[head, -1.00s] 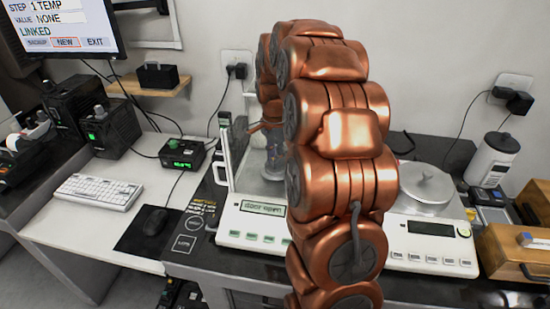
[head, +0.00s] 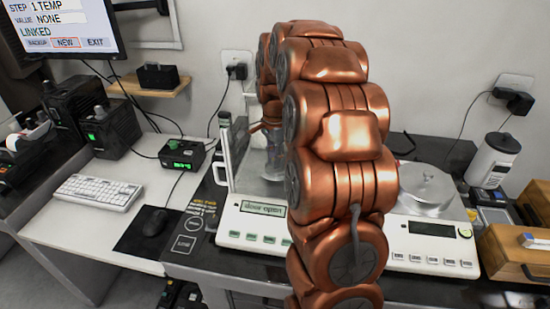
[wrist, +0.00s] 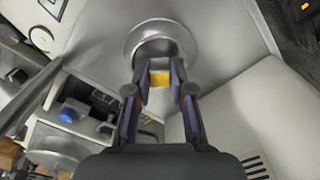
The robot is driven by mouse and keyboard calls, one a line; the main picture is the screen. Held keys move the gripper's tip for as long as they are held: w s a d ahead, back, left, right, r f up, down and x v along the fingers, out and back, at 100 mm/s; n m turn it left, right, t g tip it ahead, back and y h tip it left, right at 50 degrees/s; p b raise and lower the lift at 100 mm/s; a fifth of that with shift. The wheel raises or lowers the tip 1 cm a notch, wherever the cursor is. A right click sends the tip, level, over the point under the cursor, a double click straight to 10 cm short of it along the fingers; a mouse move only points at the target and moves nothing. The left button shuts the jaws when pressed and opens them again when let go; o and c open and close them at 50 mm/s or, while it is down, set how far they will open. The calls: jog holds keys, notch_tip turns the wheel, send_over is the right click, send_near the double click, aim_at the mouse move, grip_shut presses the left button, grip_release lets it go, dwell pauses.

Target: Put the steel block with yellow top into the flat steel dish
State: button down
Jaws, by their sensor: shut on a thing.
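My gripper (wrist: 161,74) is shut on the steel block with yellow top (wrist: 160,80), whose yellow face shows between the fingertips in the wrist view. A round steel dish (wrist: 190,37) with a wide rim lies just beyond the fingertips, and the block overlaps its near edge in the picture. I cannot tell whether the block touches it. In the head view my gripper (head: 273,152) is inside the glass-sided left balance (head: 255,228), mostly hidden by my copper arm.
The left balance's display reads "door open". A glass panel edge (head: 226,160) stands close to the left of my gripper. To the right is a second balance (head: 432,245) with a knobbed steel item (head: 425,187) on it. A wooden box (head: 515,252) stands at far right.

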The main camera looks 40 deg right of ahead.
jog(key=shift+f+b, duration=0.35)
jog(key=shift+f, duration=0.15)
jog(key=c, duration=0.9)
grip_release()
jog(key=shift+c, duration=0.2)
notch_tip(320, 180, up, 12)
